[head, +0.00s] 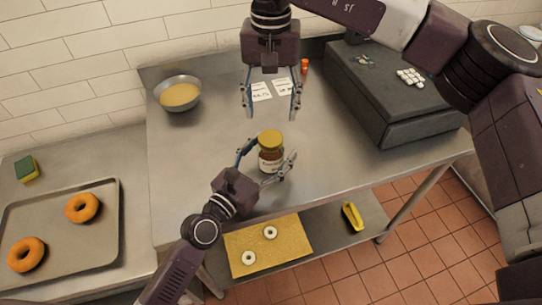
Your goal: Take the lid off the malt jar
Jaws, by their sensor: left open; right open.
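The malt jar (270,160) stands upright on the steel table, a small brown jar with a white label. Its yellow-gold lid (270,138) is on top. My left gripper (266,164) is open, with one finger on each side of the jar body; whether the fingers touch it I cannot tell. My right gripper (271,113) is open and empty, pointing down above and behind the jar, its fingertips apart from the lid.
A metal bowl of yellow contents (179,93) stands at the back left of the steel table (190,150). White cards (262,91) lie behind my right gripper. A dark grey box (385,90) fills the back right. The table is clear around the jar.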

